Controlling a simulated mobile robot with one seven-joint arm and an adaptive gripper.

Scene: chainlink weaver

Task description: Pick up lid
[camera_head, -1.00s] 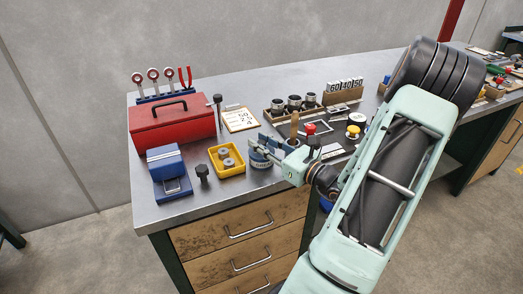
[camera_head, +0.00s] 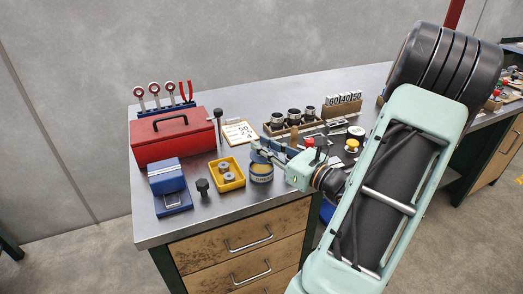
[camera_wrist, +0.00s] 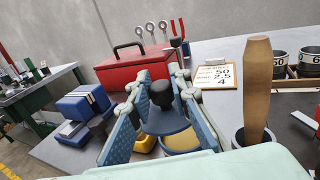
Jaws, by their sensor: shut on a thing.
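The lid (camera_wrist: 165,121) is blue with a black knob on top. It sits between the blue fingers of my gripper (camera_wrist: 161,80) in the wrist view, and the gripper is shut on it. In the head view my gripper (camera_head: 268,151) is above the tin, and the lid is mostly hidden there. The blue tin (camera_head: 261,174) stands on the bench under the gripper. Its yellowish top shows below the lid (camera_wrist: 181,141) in the wrist view, so the lid appears raised off it.
A yellow tray (camera_head: 226,174) with grey rings, a black knobbed piece (camera_head: 203,187) and a blue block device (camera_head: 170,186) stand left of the tin. A red toolbox (camera_head: 172,137) is behind. A wooden handle (camera_wrist: 257,85) rises close on the right in the wrist view.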

